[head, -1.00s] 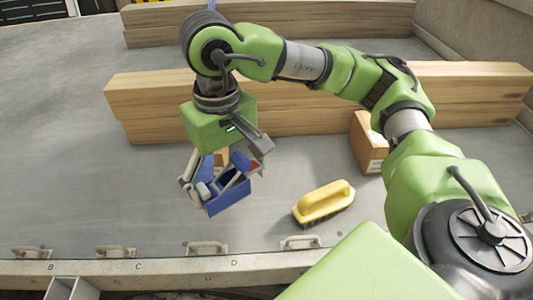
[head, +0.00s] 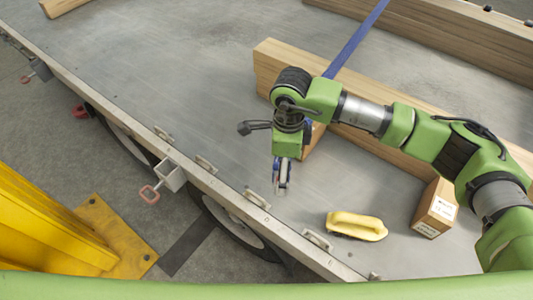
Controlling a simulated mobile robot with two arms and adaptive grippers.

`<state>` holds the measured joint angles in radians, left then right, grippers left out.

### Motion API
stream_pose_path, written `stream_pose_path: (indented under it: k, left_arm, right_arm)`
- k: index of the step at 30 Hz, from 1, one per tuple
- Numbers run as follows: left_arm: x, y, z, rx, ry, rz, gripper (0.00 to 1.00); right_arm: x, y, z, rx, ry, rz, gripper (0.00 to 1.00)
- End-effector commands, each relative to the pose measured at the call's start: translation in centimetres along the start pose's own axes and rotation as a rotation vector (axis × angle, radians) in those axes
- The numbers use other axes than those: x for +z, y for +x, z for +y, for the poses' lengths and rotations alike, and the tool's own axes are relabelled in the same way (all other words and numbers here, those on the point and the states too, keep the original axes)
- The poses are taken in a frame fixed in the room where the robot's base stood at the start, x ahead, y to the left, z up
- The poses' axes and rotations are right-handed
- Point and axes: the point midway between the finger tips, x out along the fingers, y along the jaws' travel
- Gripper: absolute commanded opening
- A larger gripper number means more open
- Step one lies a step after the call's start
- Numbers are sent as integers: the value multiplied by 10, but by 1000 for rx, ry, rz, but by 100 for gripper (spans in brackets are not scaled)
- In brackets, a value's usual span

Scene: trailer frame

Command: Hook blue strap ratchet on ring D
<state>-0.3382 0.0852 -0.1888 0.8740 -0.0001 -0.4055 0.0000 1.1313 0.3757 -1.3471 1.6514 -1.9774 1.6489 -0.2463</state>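The blue strap (head: 355,42) runs from the top edge down over the wooden beams toward my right gripper. My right gripper (head: 283,182) points down over the trailer edge, with the blue strap ratchet (head: 281,172) between its fingers. The ratchet is small and partly hidden by the fingers. Ring D (head: 257,198), a metal loop on the edge rail, lies just below and left of the fingertips. A small gap seems to separate them; whether they touch is hard to tell. My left gripper is not in view.
Ring E (head: 317,238) is nearer along the rail. Long wooden beams (head: 285,62) lie behind my arm. A yellow structure (head: 50,225) stands at lower left.

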Motion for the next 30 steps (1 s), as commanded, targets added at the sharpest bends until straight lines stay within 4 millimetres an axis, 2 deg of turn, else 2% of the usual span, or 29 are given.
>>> stream_pose_path:
  k: [1,6,10,20,30]
  left_arm:
    - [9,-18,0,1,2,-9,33]
    - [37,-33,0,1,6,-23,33]
    - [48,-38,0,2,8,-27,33]
    - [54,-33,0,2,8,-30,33]
    - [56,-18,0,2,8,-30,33]
  right_arm:
    - [10,-8,3,5,86,0,59]
    - [32,4,6,1,352,2,59]
    - [42,10,9,-1,468,2,59]
    - [45,23,10,-2,518,1,59]
    - [45,48,10,-2,516,1,59]
